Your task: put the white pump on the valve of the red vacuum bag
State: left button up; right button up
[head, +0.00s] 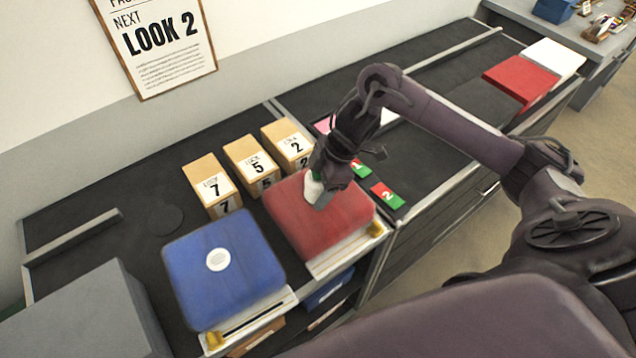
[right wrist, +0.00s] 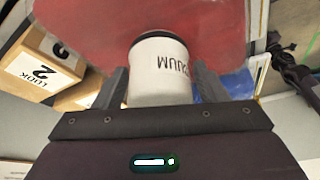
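The red vacuum bag (head: 335,222) lies puffed up on a white board at the front of the dark counter. The white pump (head: 312,188) is at the upper middle of the bag, and its valve is hidden behind the pump and gripper. My right gripper (head: 327,192) is over the red bag. In the right wrist view the white pump (right wrist: 160,75) sits between the two fingers, close against both, its black-rimmed end toward the red bag (right wrist: 85,35). I cannot tell whether that end touches the valve. My left gripper is out of view.
A blue vacuum bag (head: 225,275) with a white round valve (head: 217,259) lies to the left. Several numbered boxes (head: 252,165) stand behind the bags. Green and red cards (head: 387,195) lie to the right. A grey box (head: 85,315) is at the front left.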

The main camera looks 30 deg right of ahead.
jog(key=shift+o, duration=1.1)
jog(key=shift+r, duration=0.25)
jog(key=p+v, duration=0.1)
jog(key=v, duration=1.1)
jog(key=shift+p, duration=0.35)
jog(key=shift+f, duration=0.15)
